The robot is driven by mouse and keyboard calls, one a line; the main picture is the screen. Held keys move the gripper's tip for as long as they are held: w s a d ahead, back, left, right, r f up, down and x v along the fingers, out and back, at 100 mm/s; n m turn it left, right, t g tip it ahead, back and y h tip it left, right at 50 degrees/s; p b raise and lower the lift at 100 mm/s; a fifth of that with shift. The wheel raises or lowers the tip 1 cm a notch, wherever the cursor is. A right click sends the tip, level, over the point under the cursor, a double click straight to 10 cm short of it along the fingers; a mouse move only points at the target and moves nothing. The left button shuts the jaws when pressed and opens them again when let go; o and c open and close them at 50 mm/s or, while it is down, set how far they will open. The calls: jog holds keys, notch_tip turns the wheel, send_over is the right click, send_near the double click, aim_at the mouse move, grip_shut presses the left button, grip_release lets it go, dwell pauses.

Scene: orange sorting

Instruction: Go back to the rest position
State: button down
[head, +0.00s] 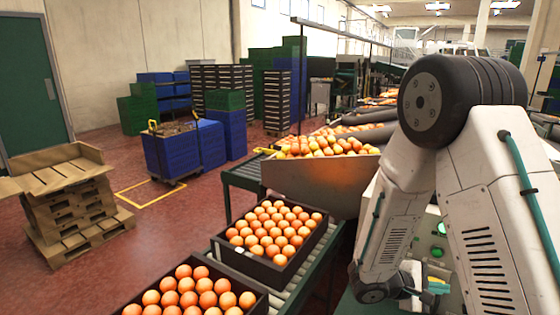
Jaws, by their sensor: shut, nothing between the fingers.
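My arm stands folded at the right of the head view, with its elbow high and its forearm hanging down beside the conveyor. The forearm's lower end is near the bottom edge, to the right of the crates. My gripper's fingers cannot be made out there. A black crate (246,267) full of oranges (272,232) sits on the roller conveyor (298,275). A second black crate (259,303) with oranges (190,292) is nearer, cut off by the bottom edge.
A metal chute (312,190) heaped with oranges (325,145) stands behind the crates. A panel with green buttons (438,240) is close behind my forearm. Stacked cardboard boxes (75,205) and blue bins (172,155) stand at left. The red floor (150,255) between is clear.

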jog(key=s+a+r+m+y, duration=0.4)
jog(key=s+a+r+y, duration=0.3)
jog(key=s+r, duration=0.4)
jog(key=s+a+r+m+y, duration=0.5)
jog(key=s+a+r+y, duration=0.2)
jog(key=s+r, duration=0.4)
jog(key=shift+a+r+t+y, duration=0.15)
jog(key=shift+a+t+y, duration=0.25)
jog(key=shift+a, duration=0.15)
jog(key=shift+s, duration=0.1)
dwell(1.6)
